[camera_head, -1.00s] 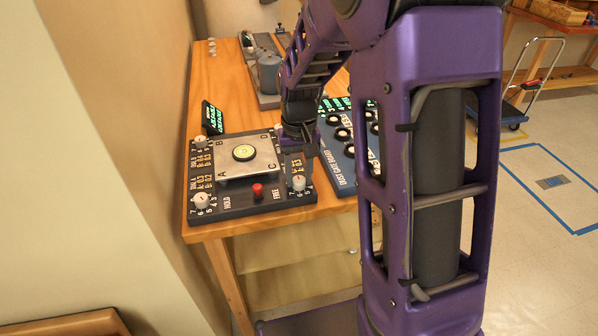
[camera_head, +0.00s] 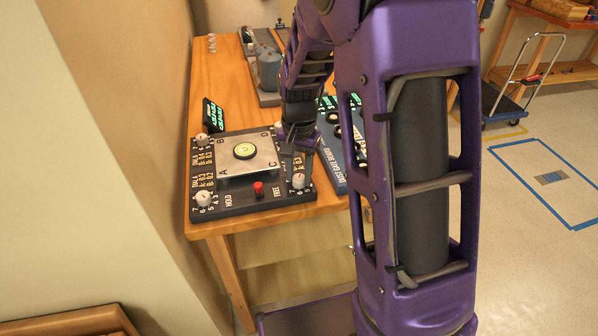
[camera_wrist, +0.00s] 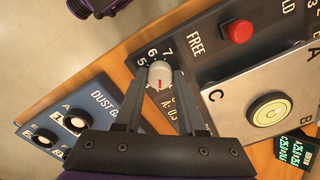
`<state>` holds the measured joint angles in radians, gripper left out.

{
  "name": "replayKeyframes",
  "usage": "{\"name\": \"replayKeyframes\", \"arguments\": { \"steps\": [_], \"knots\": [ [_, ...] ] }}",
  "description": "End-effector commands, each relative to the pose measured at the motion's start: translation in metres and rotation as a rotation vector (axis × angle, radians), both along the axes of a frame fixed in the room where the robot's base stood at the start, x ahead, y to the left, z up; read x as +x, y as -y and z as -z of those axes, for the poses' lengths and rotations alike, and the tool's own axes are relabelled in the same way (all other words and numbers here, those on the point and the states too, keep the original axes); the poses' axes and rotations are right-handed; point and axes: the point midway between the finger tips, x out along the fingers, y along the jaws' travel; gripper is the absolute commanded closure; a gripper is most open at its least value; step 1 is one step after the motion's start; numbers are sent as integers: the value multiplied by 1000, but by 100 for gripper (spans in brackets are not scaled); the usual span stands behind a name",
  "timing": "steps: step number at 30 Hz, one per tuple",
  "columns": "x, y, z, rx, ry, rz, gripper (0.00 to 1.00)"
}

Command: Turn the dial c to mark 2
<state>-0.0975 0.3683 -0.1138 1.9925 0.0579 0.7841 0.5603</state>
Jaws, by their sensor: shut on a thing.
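Dial c is a small white knob (camera_head: 298,181) by the C corner of the metal plate on the dark panel (camera_head: 240,207). In the wrist view the knob (camera_wrist: 159,72) shows a short red mark on its face, with the numbers 5, 6 and 7 printed beside it. Mark 2 cannot be made out there. My gripper (camera_wrist: 160,76) has its two dark fingers on either side of the knob, shut on it. In the head view my gripper (camera_head: 298,165) reaches down from behind the knob.
The plate (camera_head: 262,169) carries a round yellow-green level. A red button (camera_head: 258,189) sits between HOLD and FREE. Other white knobs stand at the panel's corners. A blue dust gate board (camera_head: 335,165) lies close on the right, and a small green-lit display (camera_head: 213,115) stands behind.

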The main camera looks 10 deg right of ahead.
Motion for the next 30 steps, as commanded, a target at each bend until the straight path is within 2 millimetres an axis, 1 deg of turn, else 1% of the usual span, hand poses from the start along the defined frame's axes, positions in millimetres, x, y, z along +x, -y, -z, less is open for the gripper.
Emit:
{"name": "replayKeyframes", "arguments": {
  "steps": [10, 11, 15, 16, 25, 28, 30],
  "knots": [
    [1, 0, 0, 0, 2, 2, 100],
    [1, 0, 0, 0, 2, 1, 57],
    [0, 0, 0, 0, 1, 1, 32],
    [0, 0, 0, 0, 1, 1, 31],
    [0, 0, -2, 0, 1, 1, 31],
    [1, 0, -11, 0, 3, 1, 31],
    [1, 0, -22, 1, 4, 1, 31]
  ]
}}
